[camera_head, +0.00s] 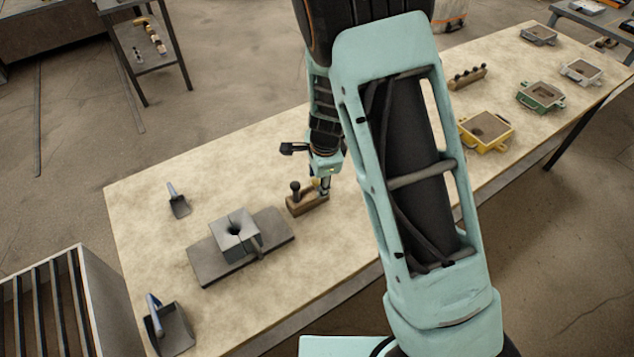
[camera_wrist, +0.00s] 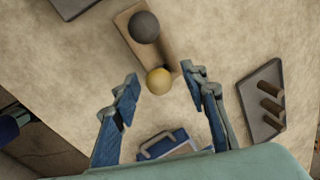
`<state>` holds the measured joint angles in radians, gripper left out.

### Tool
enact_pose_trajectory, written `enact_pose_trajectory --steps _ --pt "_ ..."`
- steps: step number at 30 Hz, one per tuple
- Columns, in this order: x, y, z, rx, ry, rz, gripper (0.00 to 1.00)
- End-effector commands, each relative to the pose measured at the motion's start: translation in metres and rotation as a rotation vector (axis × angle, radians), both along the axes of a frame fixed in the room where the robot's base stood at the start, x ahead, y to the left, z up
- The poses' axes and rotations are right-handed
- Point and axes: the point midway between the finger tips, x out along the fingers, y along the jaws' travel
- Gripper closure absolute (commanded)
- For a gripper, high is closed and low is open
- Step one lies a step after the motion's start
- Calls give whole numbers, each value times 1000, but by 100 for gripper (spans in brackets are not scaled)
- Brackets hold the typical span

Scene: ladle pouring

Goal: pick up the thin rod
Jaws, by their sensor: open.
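A wooden block (camera_head: 307,205) stands near the middle of the table and holds two ball-topped pieces. One has a dark ball (camera_head: 295,187); the other has a yellow ball, mostly hidden by my gripper (camera_head: 322,186) in the head view. In the wrist view the yellow ball (camera_wrist: 159,81) shows clearly, with the dark ball (camera_wrist: 144,27) farther up. My gripper (camera_wrist: 161,76) is open, its fingers on either side of the yellow ball and apart from it. Any shaft below the balls is hidden, so I cannot tell which is thinner.
A grey mould (camera_head: 235,236) on a dark plate (camera_head: 205,270) stands left of the block. Two scoops, one small (camera_head: 178,203) and one larger (camera_head: 172,330), lie farther left. A yellow box (camera_head: 486,132) and other boxes stand on the right.

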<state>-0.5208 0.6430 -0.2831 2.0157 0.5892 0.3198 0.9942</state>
Motion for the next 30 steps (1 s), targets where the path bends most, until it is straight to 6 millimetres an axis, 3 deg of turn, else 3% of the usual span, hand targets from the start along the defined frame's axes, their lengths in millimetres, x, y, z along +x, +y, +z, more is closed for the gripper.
enact_pose_trajectory --steps 9,21,30 --pt "2 1 -6 0 -1 0 60" --pt "1 1 -5 0 -1 0 100" --pt "2 1 -1 0 -2 1 100"
